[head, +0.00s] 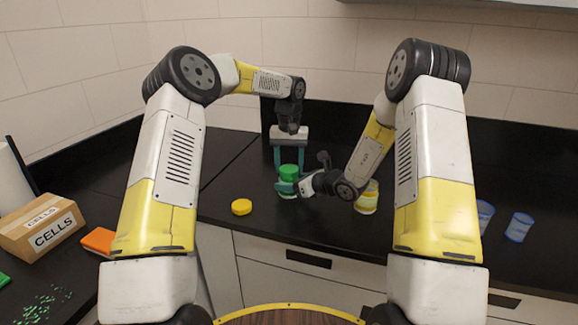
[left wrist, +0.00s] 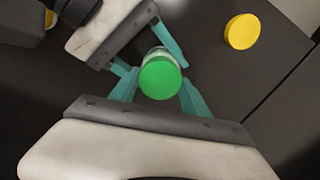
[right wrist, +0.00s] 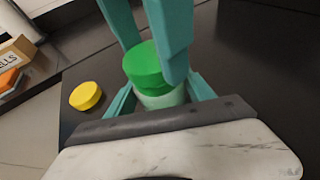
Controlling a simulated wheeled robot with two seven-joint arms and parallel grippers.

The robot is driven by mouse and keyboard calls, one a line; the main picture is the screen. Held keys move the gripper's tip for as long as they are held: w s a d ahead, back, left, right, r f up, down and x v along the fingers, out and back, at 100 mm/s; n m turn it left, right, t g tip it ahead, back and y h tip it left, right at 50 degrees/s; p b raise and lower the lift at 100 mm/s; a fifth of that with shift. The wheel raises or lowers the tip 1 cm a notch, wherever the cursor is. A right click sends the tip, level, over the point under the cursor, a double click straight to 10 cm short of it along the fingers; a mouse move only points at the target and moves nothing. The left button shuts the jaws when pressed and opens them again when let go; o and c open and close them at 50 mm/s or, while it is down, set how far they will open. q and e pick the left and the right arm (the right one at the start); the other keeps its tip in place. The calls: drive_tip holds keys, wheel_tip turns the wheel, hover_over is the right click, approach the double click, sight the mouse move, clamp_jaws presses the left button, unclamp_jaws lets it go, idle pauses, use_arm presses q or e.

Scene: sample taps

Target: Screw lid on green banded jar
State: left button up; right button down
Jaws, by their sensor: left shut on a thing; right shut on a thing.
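The green lid (head: 288,170) sits at the top of the green banded jar (right wrist: 160,98), in line with it and roughly level. I cannot tell how far the lid is seated. My left gripper (head: 289,166) points down from above and is shut on the lid; in the left wrist view the lid (left wrist: 160,78) is between its fingers. My right gripper (head: 286,188) reaches in from the right, low down, and is shut on the jar's body. The jar stands upright on the black counter, mostly hidden by the fingers in the head view.
A yellow lid (head: 241,207) lies left of the jar. A yellow banded jar (head: 367,198) stands just right, behind my right arm. A cardboard box (head: 40,227) and an orange item (head: 98,241) are at the far left.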

use_arm(q)
drive_tip(key=m, duration=0.8)
drive_tip(key=shift+m, duration=0.4)
drive_tip(key=m, duration=0.7)
drive_tip(key=shift+m, duration=0.4)
drive_tip(key=o, duration=1.6)
drive_tip(key=shift+o, duration=0.2)
wheel_tip(320, 180, up, 12)
